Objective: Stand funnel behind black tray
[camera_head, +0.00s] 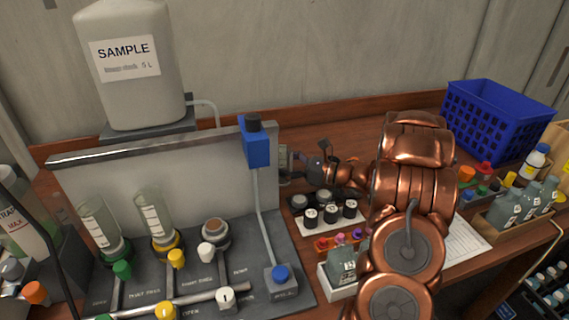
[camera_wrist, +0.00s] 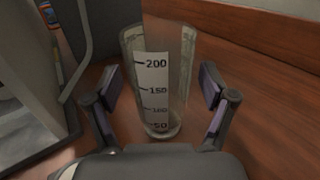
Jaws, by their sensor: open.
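The clear graduated funnel (camera_wrist: 178,85) stands upright on the wooden bench in the wrist view, with a white scale from 50 to 200. My open gripper (camera_wrist: 160,88) has one finger on each side of it, with visible gaps. In the head view a small part of the funnel (camera_head: 284,160) shows by the right edge of the grey panel, beside my gripper (camera_head: 300,168).
The grey panel rig (camera_head: 255,165) with two similar funnels and a blue block (camera_head: 256,146) is close on the left. A blue basket (camera_head: 495,120) stands at the back right. The wooden back ledge is near.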

